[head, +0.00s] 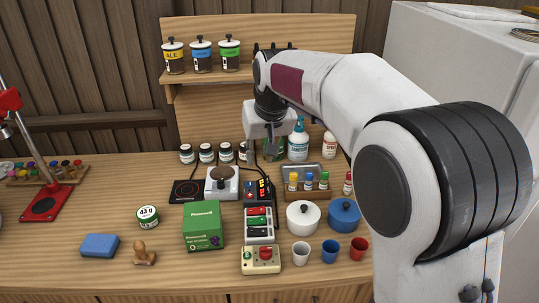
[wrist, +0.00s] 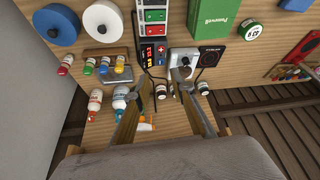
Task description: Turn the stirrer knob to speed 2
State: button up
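A white box (head: 222,184) with a round brown top stands mid-table in the head view; it looks like the stirrer. It also shows in the wrist view (wrist: 182,60), with a small grey knob-like part (wrist: 184,72) near my right finger. A cream box (head: 261,262) with a red knob (head: 266,252) stands at the front; I cannot read its labels. My gripper (head: 262,155) points down behind the controller with red digits (head: 258,190). In the wrist view my gripper (wrist: 160,85) has its fingers apart with nothing held between them. No speed marks are readable.
A black plate (head: 186,191) lies left of the white box, and a green box (head: 204,226) stands in front. A rack of small bottles (head: 309,181), a white pot (head: 303,217) and a blue pot (head: 344,214) crowd the right. Jars stand behind.

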jog(key=shift+s+d+r, duration=0.4)
jog(key=shift+s+d, duration=0.1)
jog(key=shift+s, duration=0.25)
jog(key=shift+s+d+r, duration=0.4)
jog(key=shift+s+d, duration=0.1)
jog(key=shift+s, duration=0.25)
jog(key=shift+o, duration=1.4)
jog(key=w+d+f+n+t, duration=0.1)
jog(key=w+f+n+t, duration=0.2)
jog(key=w+f+n, duration=0.5)
jog(key=w+d+f+n+t, duration=0.1)
jog(key=w+f+n+t, duration=0.15)
jog(key=w+n, duration=0.7)
jog(key=a+f+n+y, duration=0.1)
jog(key=n, duration=0.3)
jog(key=s+a+f+n+y, duration=0.1)
jog(key=f+n, duration=0.1)
jog(key=n, duration=0.3)
jog(key=s+a+f+n+t+y, duration=0.1)
jog(key=a+n, duration=0.1)
jog(key=n, duration=0.2)
jog(key=shift+a+f+n, duration=0.1)
jog(key=shift+f+n, duration=0.05)
jog(key=shift+n, duration=0.1)
jog(key=s+a+f+n+g+y, duration=0.1)
jog(key=s+a+f+n+y, duration=0.3)
jog(key=n, duration=0.7)
jog(key=shift+s+a+f+y, duration=0.15)
jog(key=shift+a+y, duration=0.25)
jog(key=shift+a, duration=0.8)
